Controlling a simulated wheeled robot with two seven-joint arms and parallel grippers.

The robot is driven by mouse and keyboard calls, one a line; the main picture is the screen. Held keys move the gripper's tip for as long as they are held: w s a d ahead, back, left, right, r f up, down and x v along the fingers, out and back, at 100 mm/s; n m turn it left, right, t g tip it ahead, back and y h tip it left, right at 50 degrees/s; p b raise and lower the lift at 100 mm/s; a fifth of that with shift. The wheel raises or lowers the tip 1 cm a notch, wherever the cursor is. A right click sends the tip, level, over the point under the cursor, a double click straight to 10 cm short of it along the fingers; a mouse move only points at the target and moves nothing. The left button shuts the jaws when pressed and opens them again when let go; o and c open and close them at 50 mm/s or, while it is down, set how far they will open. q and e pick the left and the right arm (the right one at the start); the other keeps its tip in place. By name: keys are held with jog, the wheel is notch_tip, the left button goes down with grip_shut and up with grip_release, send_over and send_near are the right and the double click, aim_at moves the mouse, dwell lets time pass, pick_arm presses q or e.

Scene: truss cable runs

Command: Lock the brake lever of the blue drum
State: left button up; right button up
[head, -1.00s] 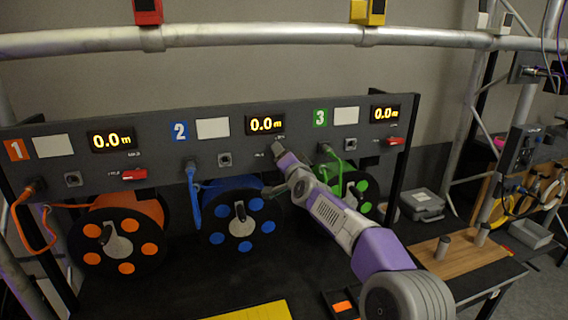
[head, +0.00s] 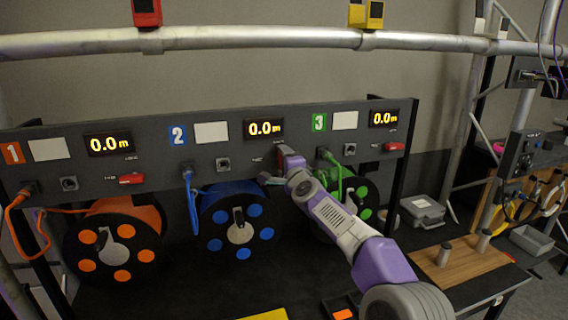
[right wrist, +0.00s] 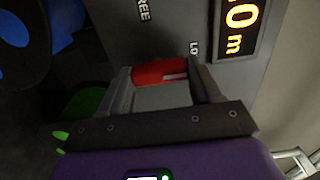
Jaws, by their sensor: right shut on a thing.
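The blue drum (head: 240,222) hangs in the middle, under the panel section with the blue 2 label (head: 177,135). Its red brake lever (right wrist: 160,72) shows between my right gripper's fingers in the right wrist view, near the partly hidden "LO" lettering; the "FREE" lettering is farther left. My right gripper (head: 277,168) is at the panel below the middle display (head: 264,129). It is shut on the lever and hides most of it in the head view. My left gripper is not in view.
The orange drum (head: 113,243) is at left and the green drum (head: 362,197) is partly behind my right arm. Other red levers show at left (head: 131,179) and right (head: 394,147). A blue cable (head: 191,200) hangs left of the blue drum.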

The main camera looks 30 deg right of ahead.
dwell(0.4)
jog(key=o, duration=1.1)
jog(key=shift+c, duration=0.2)
jog(key=b+v, duration=0.2)
jog(key=v, duration=0.5)
jog(key=shift+s, duration=0.3)
